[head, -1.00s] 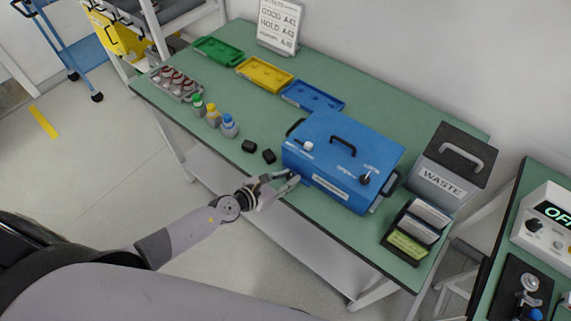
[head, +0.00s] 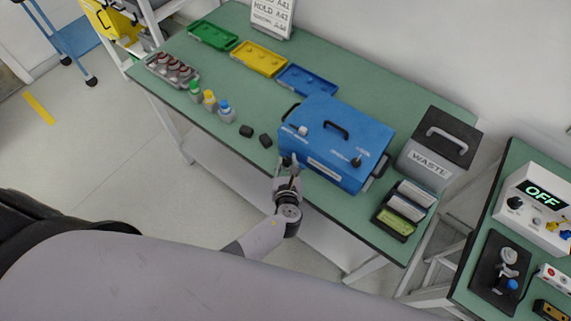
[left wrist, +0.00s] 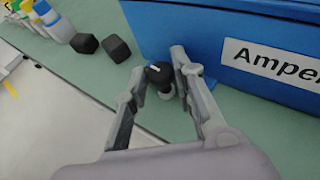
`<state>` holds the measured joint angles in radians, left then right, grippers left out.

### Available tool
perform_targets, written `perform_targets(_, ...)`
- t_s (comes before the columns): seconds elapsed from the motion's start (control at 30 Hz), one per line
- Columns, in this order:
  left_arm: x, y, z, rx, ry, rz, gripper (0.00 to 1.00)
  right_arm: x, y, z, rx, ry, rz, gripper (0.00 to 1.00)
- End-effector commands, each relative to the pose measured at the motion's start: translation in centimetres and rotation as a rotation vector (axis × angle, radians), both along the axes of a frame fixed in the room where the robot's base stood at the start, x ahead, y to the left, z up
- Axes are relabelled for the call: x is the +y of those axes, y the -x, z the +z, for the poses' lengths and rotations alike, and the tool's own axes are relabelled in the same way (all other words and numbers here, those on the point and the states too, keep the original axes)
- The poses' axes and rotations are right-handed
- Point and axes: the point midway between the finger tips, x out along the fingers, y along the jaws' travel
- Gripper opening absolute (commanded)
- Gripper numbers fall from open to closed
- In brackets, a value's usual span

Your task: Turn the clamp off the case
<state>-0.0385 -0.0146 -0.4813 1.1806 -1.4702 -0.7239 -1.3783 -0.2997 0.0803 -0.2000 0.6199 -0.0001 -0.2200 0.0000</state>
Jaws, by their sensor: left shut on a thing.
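The blue case (head: 335,140) stands near the front edge of the green table, with handles and its lid closed. Its front side with a white label also shows in the left wrist view (left wrist: 225,60). The clamp (left wrist: 160,72), a black knob with a white mark on a short grey stem, is at the case's front left. My left gripper (head: 288,162) is at that corner. In the left wrist view its fingers (left wrist: 161,66) are on both sides of the knob, shut on it. The clamp is mostly hidden in the head view. My right gripper is not in view.
Two black blocks (head: 246,131) lie left of the case, beside several capped bottles (head: 210,100). A waste bin (head: 432,152) and a card holder (head: 400,212) stand to the right. Blue (head: 306,80), yellow and green trays lie behind.

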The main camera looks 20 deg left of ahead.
Motion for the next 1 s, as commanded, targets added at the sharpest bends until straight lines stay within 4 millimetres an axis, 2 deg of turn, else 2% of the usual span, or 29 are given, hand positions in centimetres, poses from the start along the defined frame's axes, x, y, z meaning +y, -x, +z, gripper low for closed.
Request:
perform_targets(0.3, -0.26, -0.29, 0.1, -0.004, 0.0, 0.129, 0.0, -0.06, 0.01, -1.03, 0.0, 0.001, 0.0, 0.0)
perform_targets(0.87, -0.18, -0.36, 0.27, -0.007, -0.002, 0.157, 0.0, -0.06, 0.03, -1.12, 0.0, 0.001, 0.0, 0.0)
perform_targets(0.9, -0.19, -0.37, 0.28, -0.007, -0.002, 0.157, 0.26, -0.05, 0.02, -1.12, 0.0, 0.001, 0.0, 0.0)
perform_targets(1.0, -0.2, -0.35, 0.24, -0.006, -0.001, 0.156, 0.33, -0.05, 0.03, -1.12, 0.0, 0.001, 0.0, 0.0)
